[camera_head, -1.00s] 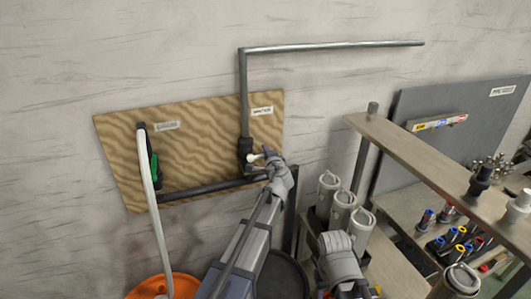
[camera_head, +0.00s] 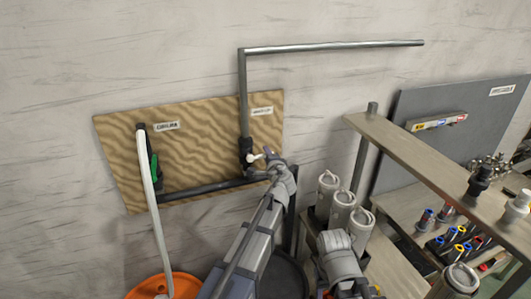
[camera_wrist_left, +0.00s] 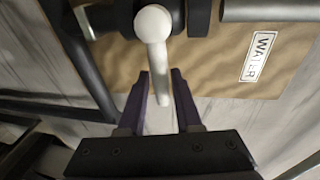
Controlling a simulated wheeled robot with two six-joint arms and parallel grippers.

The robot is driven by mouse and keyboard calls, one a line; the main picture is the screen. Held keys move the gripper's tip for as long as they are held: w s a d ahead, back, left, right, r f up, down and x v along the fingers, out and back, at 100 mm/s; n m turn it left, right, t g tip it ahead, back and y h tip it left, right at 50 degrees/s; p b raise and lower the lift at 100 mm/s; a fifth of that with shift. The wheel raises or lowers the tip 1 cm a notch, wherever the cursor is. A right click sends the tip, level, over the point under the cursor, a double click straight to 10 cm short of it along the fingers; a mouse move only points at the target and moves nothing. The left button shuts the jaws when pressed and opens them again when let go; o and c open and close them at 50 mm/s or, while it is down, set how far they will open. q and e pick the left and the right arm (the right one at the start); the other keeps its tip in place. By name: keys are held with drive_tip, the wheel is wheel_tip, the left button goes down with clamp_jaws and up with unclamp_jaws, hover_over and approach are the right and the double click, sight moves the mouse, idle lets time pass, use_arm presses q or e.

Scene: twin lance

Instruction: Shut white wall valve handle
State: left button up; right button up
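The white valve handle (camera_head: 254,157) sits on the dark valve at the foot of the grey vertical pipe, in front of the tan board (camera_head: 205,130). In the left wrist view the white handle (camera_wrist_left: 160,55) has a round knob at the top and a lever pointing toward my gripper. My left gripper (camera_wrist_left: 161,85) is open, with one dark finger on each side of the lever's end. Gaps show beside the lever, and I see no clear contact. In the head view my left gripper (camera_head: 267,155) is just right of the handle.
A "WATER" label (camera_wrist_left: 258,57) is beside the valve. A green-handled valve (camera_head: 153,165) with a white hose is on the board's left. Grey canisters (camera_head: 342,210) and a wooden shelf (camera_head: 430,165) stand right of my left arm. An orange bucket (camera_head: 180,286) is below.

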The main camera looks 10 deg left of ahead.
use_arm(q)
drive_tip(key=v, duration=0.5)
drive_tip(key=shift+s+p, duration=0.1)
drive_tip(key=shift+p, duration=0.3)
drive_tip(key=s+d+f+n+g+h+b, duration=0.25)
drive_tip(key=s+f+n+g+b, duration=0.4)
drive_tip(key=s+f, duration=1)
drive_tip(key=s+d+f+n+g+h+b, duration=0.1)
drive_tip(key=s+d+f+g, duration=0.3)
drive_tip(key=s, duration=0.4)
drive_tip(key=s+d+f+n+g+h+b, duration=0.1)
drive_tip(key=s+d+f+g+h+b, duration=0.1)
drive_tip(key=s+d+f, duration=0.4)
drive_tip(key=s+f+g, duration=0.1)
drive_tip(key=s, duration=0.1)
drive_tip(key=shift+s+g+b, duration=0.3)
drive_tip(key=shift+g, duration=0.05)
